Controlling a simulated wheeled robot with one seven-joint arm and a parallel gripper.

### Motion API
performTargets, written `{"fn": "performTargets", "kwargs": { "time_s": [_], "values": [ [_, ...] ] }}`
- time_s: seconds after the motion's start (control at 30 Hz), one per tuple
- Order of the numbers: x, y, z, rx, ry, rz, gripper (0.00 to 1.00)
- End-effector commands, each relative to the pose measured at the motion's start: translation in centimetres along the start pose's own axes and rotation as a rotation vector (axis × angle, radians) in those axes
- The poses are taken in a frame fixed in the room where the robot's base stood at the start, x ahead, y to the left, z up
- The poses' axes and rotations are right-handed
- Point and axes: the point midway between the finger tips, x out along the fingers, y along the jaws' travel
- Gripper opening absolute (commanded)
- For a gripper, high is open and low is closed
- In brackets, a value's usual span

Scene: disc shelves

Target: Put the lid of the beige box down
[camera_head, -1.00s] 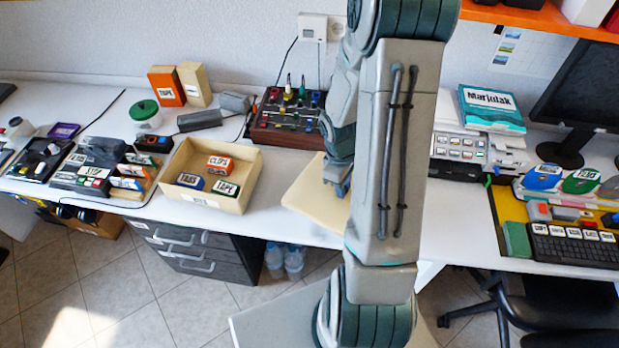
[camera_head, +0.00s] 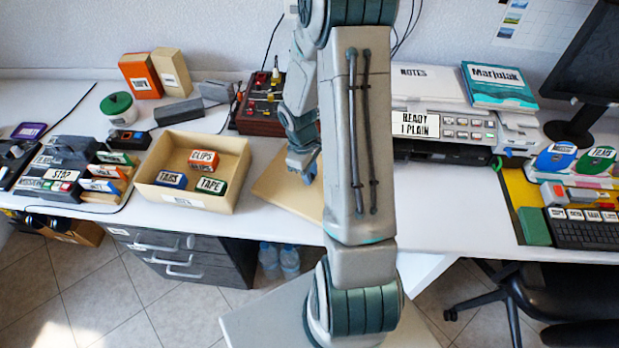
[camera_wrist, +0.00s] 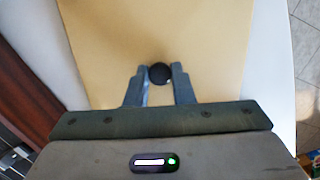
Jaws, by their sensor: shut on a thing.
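The beige box (camera_head: 150,192) stands open on the desk, with small boxes labelled CLIPS, TABS and TAPE inside. Its lid (camera_head: 275,187) is a flat beige panel just right of the box, partly hidden behind my arm. In the wrist view the lid (camera_wrist: 215,50) fills most of the picture, with a round black knob (camera_wrist: 160,73) on it. My gripper (camera_wrist: 159,78) is shut on the knob, one finger on each side. In the head view my gripper (camera_head: 305,168) is over the lid. I cannot tell whether the lid touches the desk.
A dark red panel with knobs (camera_head: 262,108) stands behind the lid. A printer (camera_head: 450,130) is to the right, behind my arm. White desk surface (camera_head: 440,205) is clear right of my arm. The desk's front edge is close to the lid.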

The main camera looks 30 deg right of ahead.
Motion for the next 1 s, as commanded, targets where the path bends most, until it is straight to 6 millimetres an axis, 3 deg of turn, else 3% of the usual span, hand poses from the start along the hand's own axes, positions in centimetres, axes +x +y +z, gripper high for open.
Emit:
{"fn": "performTargets", "kwargs": {
  "time_s": [0.07, 0.5, 0.53, 0.6, 1.0],
  "values": [
    [1.28, 0.06, -0.10, 0.002, 0.000, -0.001, 0.00],
    [1.70, 0.21, 0.02, 0.008, 0.000, -0.001, 0.00],
    [1.61, 0.21, 0.03, 0.008, 0.000, -0.001, 0.27],
    [1.55, 0.21, 0.05, 0.008, 0.000, -0.002, 0.44],
    [0.78, 0.26, 0.10, 0.008, 0.001, 0.000, 0.44]
  ]
}}
